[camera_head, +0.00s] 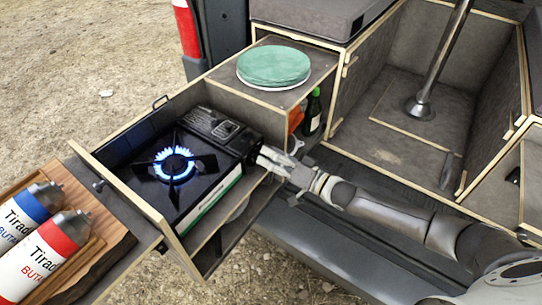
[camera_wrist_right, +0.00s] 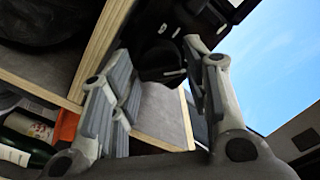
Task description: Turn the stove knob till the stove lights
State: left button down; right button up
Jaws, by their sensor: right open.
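The black camping stove (camera_head: 190,160) sits in the pulled-out drawer, and a ring of blue flame (camera_head: 175,163) burns on its burner. My right gripper (camera_head: 268,160) reaches in from the right to the stove's control end; its jaws are open. In the right wrist view the dark stove knob (camera_wrist_right: 163,62) lies between the spread fingers of my right gripper (camera_wrist_right: 157,58). I cannot tell whether a finger touches it. In the head view the knob is hidden by the gripper. My left gripper is not in view.
Two gas cans, one blue-topped (camera_head: 27,215) and one red-topped (camera_head: 48,250), lie on a wooden board (camera_head: 108,240) at the left. A green round lid (camera_head: 274,66) rests on the cabinet top. A dark bottle (camera_head: 312,112) stands in the compartment beside my right gripper.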

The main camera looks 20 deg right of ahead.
jog(key=shift+w+a, duration=0.15)
jog(key=shift+w, duration=0.05)
jog(key=c, duration=0.8)
jog(key=shift+o, duration=0.2)
